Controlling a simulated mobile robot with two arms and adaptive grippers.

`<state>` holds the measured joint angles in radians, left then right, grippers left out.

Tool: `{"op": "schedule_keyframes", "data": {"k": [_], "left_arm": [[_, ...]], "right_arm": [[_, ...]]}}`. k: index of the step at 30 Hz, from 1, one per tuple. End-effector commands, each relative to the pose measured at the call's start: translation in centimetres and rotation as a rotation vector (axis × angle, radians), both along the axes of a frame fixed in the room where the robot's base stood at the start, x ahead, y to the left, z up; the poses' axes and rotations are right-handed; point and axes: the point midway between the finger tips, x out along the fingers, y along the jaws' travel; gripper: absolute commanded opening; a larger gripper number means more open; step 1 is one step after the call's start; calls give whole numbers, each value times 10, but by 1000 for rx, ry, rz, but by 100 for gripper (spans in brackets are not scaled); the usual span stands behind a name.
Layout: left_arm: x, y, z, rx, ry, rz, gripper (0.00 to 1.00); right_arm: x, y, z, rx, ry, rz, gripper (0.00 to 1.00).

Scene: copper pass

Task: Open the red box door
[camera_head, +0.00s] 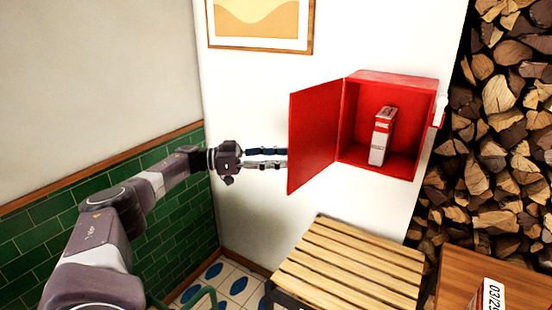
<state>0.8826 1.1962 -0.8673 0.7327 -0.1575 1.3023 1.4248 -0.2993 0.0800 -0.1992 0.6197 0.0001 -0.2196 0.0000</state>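The red box (392,78) is mounted on the white wall, and its front faces me. Its red door (314,135) is hinged on the box's left side and stands swung wide open to the left. Inside the box stands a red and white carton (383,136). My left gripper (284,158) reaches in from the left, level with the door. A gap shows between its two fingers, and their tips end at the door's free edge or pass behind it. I cannot tell whether they touch the door. My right gripper is not in view.
A slatted wooden bench (350,265) stands below the box. Stacked firewood (500,130) fills the right side. A green-tiled wall (60,215) runs along the left.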

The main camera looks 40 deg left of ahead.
Motion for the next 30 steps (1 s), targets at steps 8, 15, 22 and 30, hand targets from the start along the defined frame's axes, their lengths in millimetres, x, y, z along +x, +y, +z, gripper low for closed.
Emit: {"op": "schedule_keyframes", "data": {"k": [8,15,22,30], "left_arm": [[-21,25,5,-7,-9,14,36],[-62,62,2,-3,-8,8,36],[-82,80,2,-2,-8,3,36],[-90,85,1,-3,-6,-1,36]], "right_arm": [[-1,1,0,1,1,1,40],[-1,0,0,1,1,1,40],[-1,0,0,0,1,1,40],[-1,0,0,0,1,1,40]]}}
